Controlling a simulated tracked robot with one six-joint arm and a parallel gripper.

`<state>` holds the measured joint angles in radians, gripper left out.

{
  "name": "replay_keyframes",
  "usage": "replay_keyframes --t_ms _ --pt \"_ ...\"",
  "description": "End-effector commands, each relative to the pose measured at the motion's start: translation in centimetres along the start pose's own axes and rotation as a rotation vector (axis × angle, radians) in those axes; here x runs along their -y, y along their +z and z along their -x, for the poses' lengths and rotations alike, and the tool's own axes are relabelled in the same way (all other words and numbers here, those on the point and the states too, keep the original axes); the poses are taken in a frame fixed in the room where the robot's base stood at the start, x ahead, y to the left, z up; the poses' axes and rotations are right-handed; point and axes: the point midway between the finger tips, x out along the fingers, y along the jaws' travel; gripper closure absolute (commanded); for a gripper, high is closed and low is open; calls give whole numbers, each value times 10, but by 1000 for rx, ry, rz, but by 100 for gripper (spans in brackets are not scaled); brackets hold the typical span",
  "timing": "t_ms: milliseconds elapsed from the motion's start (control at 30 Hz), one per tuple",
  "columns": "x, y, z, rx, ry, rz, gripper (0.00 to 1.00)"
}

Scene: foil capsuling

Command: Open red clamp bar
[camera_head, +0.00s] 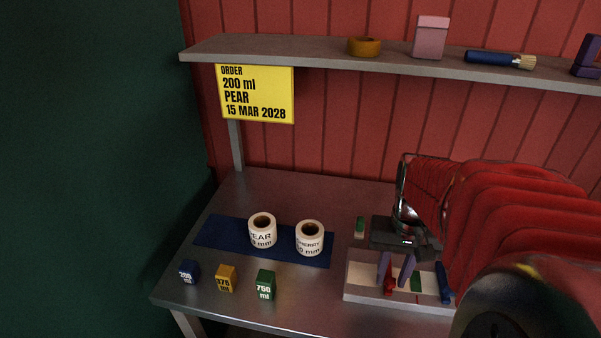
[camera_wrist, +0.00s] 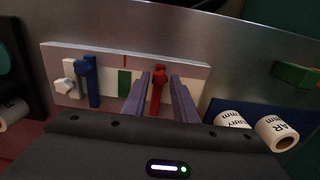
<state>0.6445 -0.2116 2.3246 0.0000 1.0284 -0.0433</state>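The red clamp bar (camera_head: 389,284) stands on a pale board (camera_head: 360,284) at the right of the bench. In the wrist view the red bar (camera_wrist: 158,92) shows between the two purple fingers of my gripper (camera_wrist: 162,84), with a gap visible on each side. My gripper (camera_head: 396,278) is open and points down over the board, with nothing held. I cannot tell whether a finger touches the bar.
Two label rolls (camera_head: 262,231) stand on a blue mat (camera_head: 215,232). Small blocks (camera_head: 226,278) line the front left. A shelf (camera_head: 300,50) runs above.

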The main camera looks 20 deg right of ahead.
Motion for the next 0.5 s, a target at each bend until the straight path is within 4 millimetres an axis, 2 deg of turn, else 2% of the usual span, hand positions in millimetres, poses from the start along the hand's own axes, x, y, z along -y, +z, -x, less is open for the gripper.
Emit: replay_keyframes --t_ms 67,333,500 --pt "0 0 0 0 0 0 80" --pt "0 0 0 0 -1 0 99" --pt "1 0 0 0 -2 0 100"
